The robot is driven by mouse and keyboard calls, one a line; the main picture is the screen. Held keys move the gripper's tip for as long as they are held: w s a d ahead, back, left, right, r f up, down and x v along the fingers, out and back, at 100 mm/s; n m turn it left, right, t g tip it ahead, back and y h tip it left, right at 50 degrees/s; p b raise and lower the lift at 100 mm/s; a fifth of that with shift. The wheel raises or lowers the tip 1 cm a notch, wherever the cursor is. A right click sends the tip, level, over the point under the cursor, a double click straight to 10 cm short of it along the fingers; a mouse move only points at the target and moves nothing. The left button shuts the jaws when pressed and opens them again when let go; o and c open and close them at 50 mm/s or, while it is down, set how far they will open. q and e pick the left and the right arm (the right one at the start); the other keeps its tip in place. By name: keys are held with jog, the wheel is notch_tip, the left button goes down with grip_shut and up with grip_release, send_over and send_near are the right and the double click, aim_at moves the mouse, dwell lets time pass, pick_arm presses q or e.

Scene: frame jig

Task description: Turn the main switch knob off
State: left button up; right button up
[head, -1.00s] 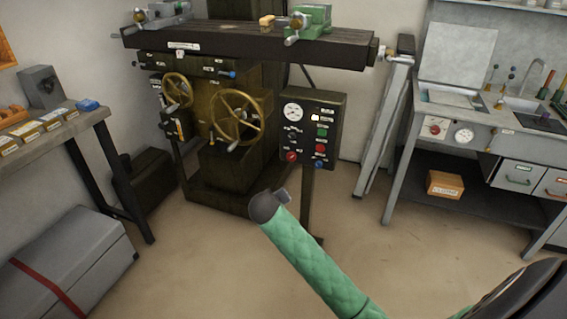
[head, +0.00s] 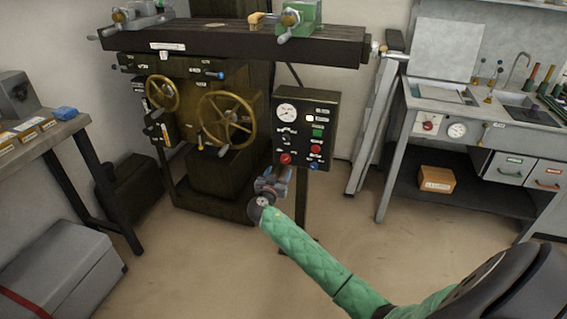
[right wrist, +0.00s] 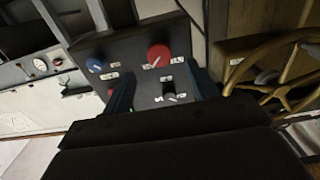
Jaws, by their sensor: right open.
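A dark control panel (head: 326,102) stands on a post beside the milling machine. A red knob (head: 285,158) sits at its lower left corner; it shows larger in the right wrist view (right wrist: 158,56), with a pale mark on its face. The labels are too small to read, so I cannot confirm which control is the main switch. My right gripper (head: 274,174) is open and empty, just below the panel's lower left corner. In the right wrist view its two dark blue fingers stand apart, with the red knob beyond the gap between them. My left gripper is out of view.
The panel also carries a gauge (head: 287,111), a green button (head: 318,133) and a blue knob (head: 313,165). The machine's brass handwheel (head: 226,121) is close on the left. A grey workbench (head: 464,128) stands to the right. The floor in front is clear.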

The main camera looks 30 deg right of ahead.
aim_at(285, 161)
jog(key=p+x, duration=0.1)
jog(key=x, duration=0.6)
jog(key=shift+d, duration=0.2)
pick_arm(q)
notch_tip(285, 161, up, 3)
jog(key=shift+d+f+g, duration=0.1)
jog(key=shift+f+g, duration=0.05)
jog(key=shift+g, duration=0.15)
pick_arm(e)
jog(key=c, duration=1)
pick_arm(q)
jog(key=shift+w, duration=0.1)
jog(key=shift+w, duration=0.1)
